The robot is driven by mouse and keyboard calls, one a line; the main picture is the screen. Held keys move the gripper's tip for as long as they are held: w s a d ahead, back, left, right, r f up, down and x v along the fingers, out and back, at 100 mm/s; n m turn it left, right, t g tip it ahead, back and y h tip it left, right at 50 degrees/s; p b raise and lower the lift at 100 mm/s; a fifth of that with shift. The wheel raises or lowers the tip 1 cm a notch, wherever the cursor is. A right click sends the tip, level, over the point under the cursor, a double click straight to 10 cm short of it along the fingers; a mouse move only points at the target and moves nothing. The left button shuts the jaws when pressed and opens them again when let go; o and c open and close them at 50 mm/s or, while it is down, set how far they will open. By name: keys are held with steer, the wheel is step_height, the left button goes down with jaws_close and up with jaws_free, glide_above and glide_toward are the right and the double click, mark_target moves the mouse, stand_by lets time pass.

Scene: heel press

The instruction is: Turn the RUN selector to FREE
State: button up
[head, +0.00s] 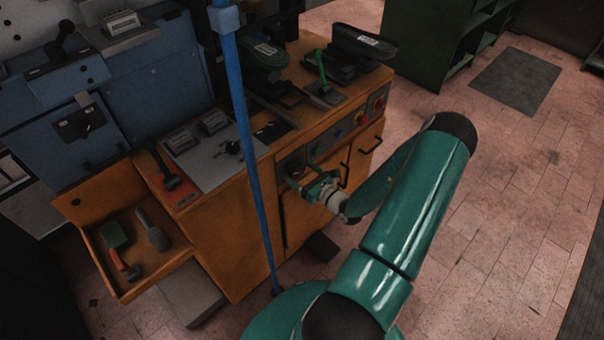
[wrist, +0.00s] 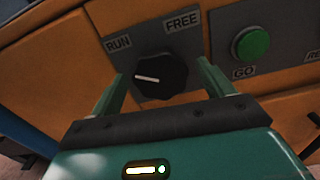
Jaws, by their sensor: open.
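The RUN selector (wrist: 162,76) is a black knob on a grey plate between the labels RUN and FREE in the wrist view. Its white pointer line lies toward the left, on the RUN side. My gripper (wrist: 160,82) is open, with one green finger on each side of the knob; I cannot tell whether they touch it. In the head view my gripper (head: 308,186) is at the front panel of the orange bench, and it hides the knob there.
A green GO button (wrist: 250,44) sits right of the selector. A blue post (head: 250,150) stands left of my arm. An open drawer (head: 125,290) holds tools.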

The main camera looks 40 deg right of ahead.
steer(key=c, duration=1)
steer(key=shift+o, duration=0.2)
